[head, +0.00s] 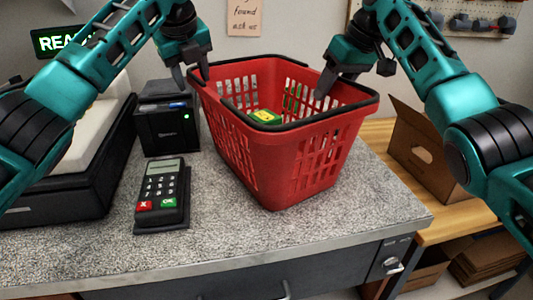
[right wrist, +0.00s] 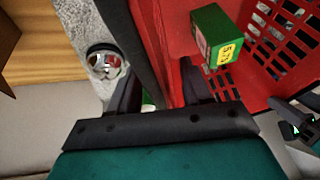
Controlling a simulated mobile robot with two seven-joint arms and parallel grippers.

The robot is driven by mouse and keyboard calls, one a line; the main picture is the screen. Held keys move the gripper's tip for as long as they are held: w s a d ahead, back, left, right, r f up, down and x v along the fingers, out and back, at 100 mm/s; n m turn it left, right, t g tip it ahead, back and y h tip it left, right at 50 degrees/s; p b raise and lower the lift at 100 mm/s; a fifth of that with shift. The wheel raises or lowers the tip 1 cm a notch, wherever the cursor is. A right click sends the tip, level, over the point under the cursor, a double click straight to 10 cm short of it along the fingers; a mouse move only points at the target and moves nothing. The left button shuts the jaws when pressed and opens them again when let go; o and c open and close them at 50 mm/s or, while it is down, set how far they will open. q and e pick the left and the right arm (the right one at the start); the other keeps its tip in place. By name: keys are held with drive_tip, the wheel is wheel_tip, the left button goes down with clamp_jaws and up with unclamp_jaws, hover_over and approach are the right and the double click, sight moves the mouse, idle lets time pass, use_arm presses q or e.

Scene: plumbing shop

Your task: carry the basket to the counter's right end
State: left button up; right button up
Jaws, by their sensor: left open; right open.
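The red basket (head: 285,160) with a black rim stands upright on the grey speckled counter (head: 90,255), near the counter's right part. A green box with a yellow label (head: 266,117) lies inside it and also shows in the right wrist view (right wrist: 217,37). My left gripper (head: 191,75) is open at the basket's left rim, its fingers apart around it as far as I can tell. My right gripper (head: 352,78) is open at the right rim. In the right wrist view, its fingers (right wrist: 157,92) stand on either side of the dark rim.
A card terminal (head: 163,195) and a small black printer (head: 167,128) stand left of the basket. A black tray-like unit (head: 105,165) is further left. A cardboard box (head: 430,150) sits on a wooden surface beyond the counter's right edge. The counter's front right corner is clear.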

drive_tip(key=shift+r, duration=0.1)
use_arm(q)
drive_tip(key=v, duration=1.2)
use_arm(e)
drive_tip(key=v, duration=1.2)
drive_tip(key=shift+a, duration=0.1)
use_arm(q)
drive_tip(key=shift+f, duration=0.1)
